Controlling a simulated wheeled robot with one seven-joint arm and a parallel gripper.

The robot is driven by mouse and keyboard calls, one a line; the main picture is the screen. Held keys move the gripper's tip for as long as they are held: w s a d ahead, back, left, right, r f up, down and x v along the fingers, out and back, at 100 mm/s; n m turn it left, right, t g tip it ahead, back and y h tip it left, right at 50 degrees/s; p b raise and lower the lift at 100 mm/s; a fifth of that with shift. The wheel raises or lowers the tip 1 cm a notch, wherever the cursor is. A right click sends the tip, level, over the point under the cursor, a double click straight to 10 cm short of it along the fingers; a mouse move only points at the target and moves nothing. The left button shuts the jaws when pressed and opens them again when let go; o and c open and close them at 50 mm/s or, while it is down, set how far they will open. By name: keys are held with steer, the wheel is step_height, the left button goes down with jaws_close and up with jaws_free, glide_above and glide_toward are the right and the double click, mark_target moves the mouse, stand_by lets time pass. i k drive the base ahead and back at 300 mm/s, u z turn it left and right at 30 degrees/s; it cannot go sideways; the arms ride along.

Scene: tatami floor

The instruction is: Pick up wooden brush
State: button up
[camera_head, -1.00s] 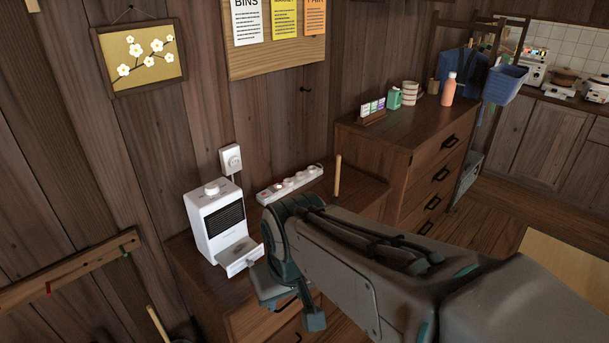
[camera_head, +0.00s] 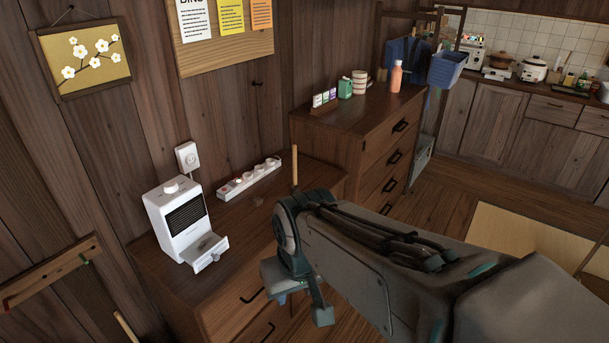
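An upright light-wood stick (camera_head: 295,165) shows behind my arm, at the right part of the low wooden cabinet. It could be the wooden brush's handle; its lower end is hidden by my arm. A second slanted wooden stick (camera_head: 126,327) shows at the bottom left edge, mostly cut off; I cannot tell what it belongs to. My gripper (camera_head: 299,304) hangs low at the end of my arm, in front of the cabinet's drawers in the picture. Its fingers are partly hidden, and I see nothing clearly held.
A white appliance (camera_head: 183,220) with an open tray and a power strip (camera_head: 249,178) are on the low cabinet (camera_head: 180,297). A taller dresser (camera_head: 375,130) bears a pink bottle (camera_head: 396,77), a mug (camera_head: 360,83) and a green container (camera_head: 345,88).

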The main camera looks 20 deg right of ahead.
mark_target(295, 188)
steer(key=z, duration=0.15)
steer(key=k, duration=0.3)
steer(key=z, duration=1.45)
steer(key=i, duration=2.6)
steer(key=u, duration=1.6)
steer(key=i, duration=0.65)
steer(key=u, duration=0.55)
